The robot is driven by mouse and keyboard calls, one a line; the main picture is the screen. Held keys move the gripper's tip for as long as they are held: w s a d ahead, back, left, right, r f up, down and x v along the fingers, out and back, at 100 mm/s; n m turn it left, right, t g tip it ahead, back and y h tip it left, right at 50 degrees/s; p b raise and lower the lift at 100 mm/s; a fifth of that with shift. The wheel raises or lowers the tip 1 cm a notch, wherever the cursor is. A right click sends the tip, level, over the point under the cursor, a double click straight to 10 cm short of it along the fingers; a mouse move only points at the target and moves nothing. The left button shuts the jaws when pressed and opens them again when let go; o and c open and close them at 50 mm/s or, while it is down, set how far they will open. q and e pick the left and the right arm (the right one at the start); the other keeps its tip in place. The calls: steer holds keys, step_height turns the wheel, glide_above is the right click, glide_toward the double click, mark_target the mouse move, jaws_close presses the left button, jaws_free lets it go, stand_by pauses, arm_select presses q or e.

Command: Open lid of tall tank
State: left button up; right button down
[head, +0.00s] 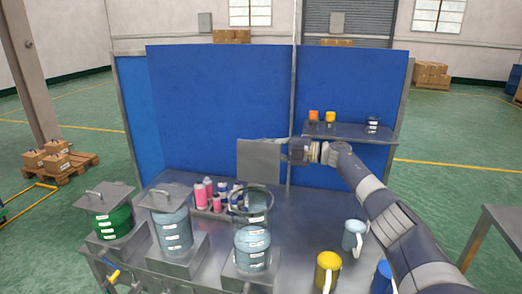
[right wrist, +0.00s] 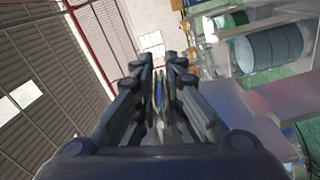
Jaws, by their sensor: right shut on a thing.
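The tall tank (head: 253,240) is a clear cylinder with pale blue liquid and white labels, standing on a metal block at the front middle. Its top rim is open, with no lid on it. A square grey metal lid (head: 258,162) hangs on edge above and behind the tank, apart from it. My right gripper (head: 286,150) is shut on the lid at its upper right. The fingers also show in the right wrist view (right wrist: 161,75), close together; what is between them is hard to make out there. My left gripper is not in view.
Two lidded tanks, one green (head: 112,222) and one blue (head: 173,230), stand to the left. Pink and white bottles (head: 208,193) stand behind. Yellow (head: 327,268) and pale blue (head: 354,236) jugs are at right. A shelf (head: 350,131) and blue panels (head: 220,100) are behind.

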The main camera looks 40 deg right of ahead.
steer(key=shift+w+d, duration=0.1)
stand_by(0.6)
steer(key=c, duration=1.7)
jaws_free()
steer(key=shift+d+f, duration=0.1)
steer(key=v, duration=1.2)
